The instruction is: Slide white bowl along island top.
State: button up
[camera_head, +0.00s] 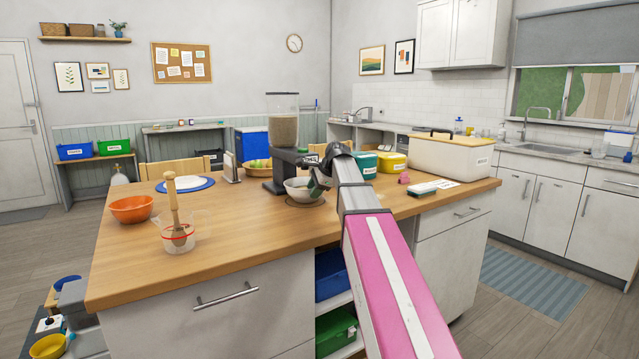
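The white bowl (299,189) stands upright on a dark round mat on the wooden island top (245,224), below the food dispenser (282,140). My gripper (318,180) is at the bowl's right side, at the end of my pink and grey arm. The gripper is small and partly hidden by its own wrist, so its fingers do not show clearly. I cannot tell whether it touches the bowl's rim.
An orange bowl (131,208) and a clear cup with a wooden scoop (176,232) stand at the left. A blue-rimmed plate (186,184) lies behind them. Teal and yellow tubs (392,162) and a large white bin (447,158) stand at the right. The front middle is clear.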

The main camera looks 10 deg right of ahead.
jog(key=shift+x, duration=0.75)
grip_shut()
dwell(1.0)
